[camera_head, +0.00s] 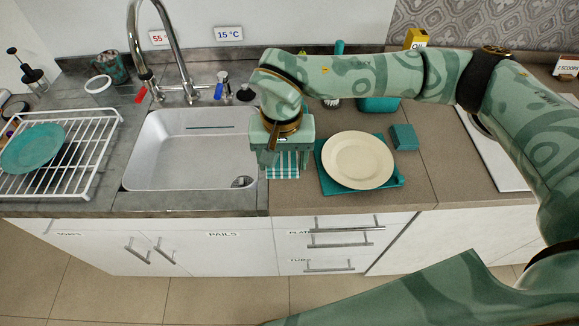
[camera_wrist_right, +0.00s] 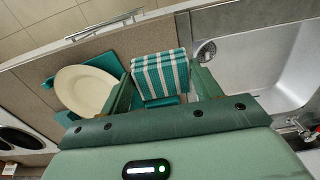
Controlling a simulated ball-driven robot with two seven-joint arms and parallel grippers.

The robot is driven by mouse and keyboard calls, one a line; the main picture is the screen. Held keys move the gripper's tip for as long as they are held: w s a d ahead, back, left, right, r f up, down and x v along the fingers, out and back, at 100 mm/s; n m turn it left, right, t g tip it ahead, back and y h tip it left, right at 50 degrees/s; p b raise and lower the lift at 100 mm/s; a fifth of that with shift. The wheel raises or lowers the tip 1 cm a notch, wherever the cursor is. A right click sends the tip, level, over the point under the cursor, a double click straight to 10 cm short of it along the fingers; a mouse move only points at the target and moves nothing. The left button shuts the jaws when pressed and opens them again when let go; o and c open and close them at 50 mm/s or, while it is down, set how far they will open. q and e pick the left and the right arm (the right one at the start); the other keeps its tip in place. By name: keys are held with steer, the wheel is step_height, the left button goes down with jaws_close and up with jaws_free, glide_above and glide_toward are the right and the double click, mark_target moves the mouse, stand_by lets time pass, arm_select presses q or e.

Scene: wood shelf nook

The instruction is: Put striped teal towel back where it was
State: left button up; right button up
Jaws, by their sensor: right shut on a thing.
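The striped teal towel (camera_head: 283,166) shows below my right gripper (camera_head: 281,152) in the head view, between the sink and the teal tray. In the right wrist view the towel (camera_wrist_right: 160,74), teal with white stripes, sits between the two fingers of the right gripper (camera_wrist_right: 164,88). The gripper is shut on it. I cannot tell whether the towel touches the counter. Part of it is hidden behind the fingers. My left gripper is not in view.
The sink (camera_head: 160,165) is left of the towel. A teal tray (camera_head: 389,182) with a cream plate (camera_head: 358,160) is right of it, and a teal sponge-like block (camera_head: 404,137) lies beyond. A dish rack (camera_head: 88,160) holds a teal plate (camera_head: 33,148). The tap (camera_head: 178,50) stands behind the sink.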

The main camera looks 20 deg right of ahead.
mark_target(286, 160)
steer(key=w+f, duration=0.1)
steer(key=f, duration=0.2)
steer(key=w+d+f, duration=0.1)
steer(key=shift+w+d+f, duration=0.1)
steer(key=shift+w+f, duration=0.1)
steer(key=shift+w, duration=0.15)
steer(key=shift+w+d+f+b, duration=0.15)
steer(key=shift+w+f+b, duration=0.05)
steer(key=shift+f+b, duration=0.1)
steer(key=f, duration=0.3)
steer(key=shift+w+f+b, duration=0.2)
steer(key=shift+f+b, duration=0.1)
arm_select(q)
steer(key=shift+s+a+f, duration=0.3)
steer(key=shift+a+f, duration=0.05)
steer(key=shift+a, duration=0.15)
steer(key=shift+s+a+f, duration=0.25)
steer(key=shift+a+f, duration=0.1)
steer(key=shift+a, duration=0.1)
arm_select(e)
steer(key=shift+r, duration=0.1)
steer(key=o, duration=0.9)
steer(key=shift+f, duration=0.2)
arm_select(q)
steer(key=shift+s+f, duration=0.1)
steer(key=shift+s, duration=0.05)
